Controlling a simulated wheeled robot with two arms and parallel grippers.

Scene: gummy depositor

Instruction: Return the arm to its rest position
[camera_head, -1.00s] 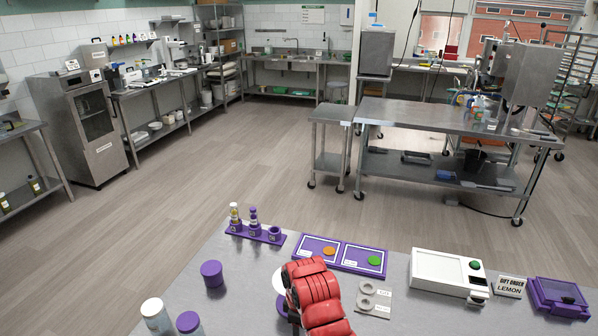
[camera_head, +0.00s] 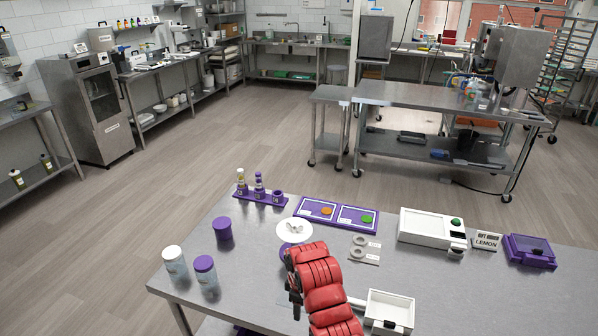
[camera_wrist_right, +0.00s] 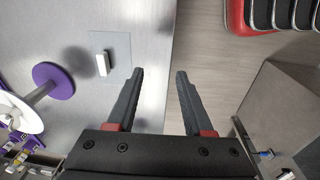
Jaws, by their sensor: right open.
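My right arm, red and segmented, reaches up from the bottom of the head view over the steel table (camera_head: 240,262). Its dark gripper (camera_head: 296,300) points down near the table's near side, partly hidden by the arm. In the right wrist view the gripper (camera_wrist_right: 160,75) has its two black fingers well apart, with nothing between them. The fingers hang over the table edge, with floor visible beyond. My left gripper is in neither view.
A white round plate on a purple stand (camera_head: 294,230) is just beyond the gripper. Purple-lidded jar (camera_head: 206,276) and white-lidded jar (camera_head: 175,267) stand left. A white open box (camera_head: 389,311) lies right.

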